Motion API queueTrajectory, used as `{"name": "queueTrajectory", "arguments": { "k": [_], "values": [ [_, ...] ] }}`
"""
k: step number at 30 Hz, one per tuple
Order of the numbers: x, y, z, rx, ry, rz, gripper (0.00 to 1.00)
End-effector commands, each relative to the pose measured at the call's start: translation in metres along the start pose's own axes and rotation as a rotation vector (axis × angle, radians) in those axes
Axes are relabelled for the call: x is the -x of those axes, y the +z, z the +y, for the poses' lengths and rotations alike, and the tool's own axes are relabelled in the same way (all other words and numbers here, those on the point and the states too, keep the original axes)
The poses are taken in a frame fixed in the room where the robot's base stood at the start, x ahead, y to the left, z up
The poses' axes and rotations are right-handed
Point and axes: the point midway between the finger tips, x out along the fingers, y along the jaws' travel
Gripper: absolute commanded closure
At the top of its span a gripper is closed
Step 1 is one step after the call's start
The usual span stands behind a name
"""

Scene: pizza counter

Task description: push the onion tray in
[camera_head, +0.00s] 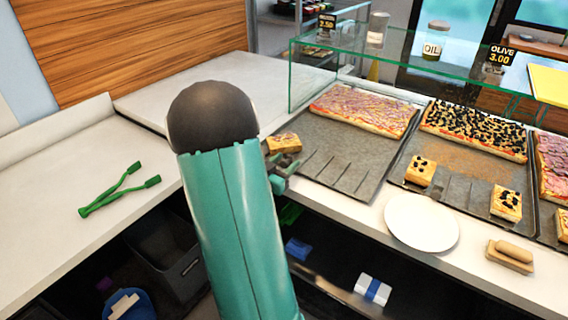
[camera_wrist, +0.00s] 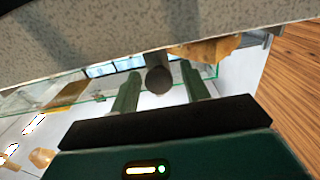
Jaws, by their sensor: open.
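The onion tray (camera_head: 345,150) is a grey metal tray on the counter, with a large pinkish onion pizza (camera_head: 365,108) at its back and one small slice (camera_head: 284,142) at its front left. A dark round-ended piece shows between the fingers in the wrist view.
A glass guard (camera_head: 345,48) stands over the trays. A white plate (camera_head: 422,222) and a small wooden-handled block (camera_head: 510,255) sit at the right. Green tongs (camera_head: 120,190) lie on the left counter (camera_head: 60,160), which is otherwise clear. Bins and boxes are below.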

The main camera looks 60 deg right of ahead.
Motion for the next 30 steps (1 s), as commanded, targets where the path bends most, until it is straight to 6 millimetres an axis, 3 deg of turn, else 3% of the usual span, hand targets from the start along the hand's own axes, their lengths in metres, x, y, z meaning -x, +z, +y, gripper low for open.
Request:
{"name": "queueTrajectory", "arguments": {
  "k": [4,11,17,24,30],
  "values": [
    [0.0,0.0,0.0,0.0,0.0,0.0,0.56],
    [0.001,0.0,0.0,0.0,0.0,0.0,1.0],
    [-0.004,0.0,0.0,-0.001,0.001,0.0,1.0],
    [-0.038,0.001,0.0,0.0,0.001,0.0,1.0],
    [-0.041,0.0,-0.001,0.0,-0.001,0.0,1.0]
  ]
}}
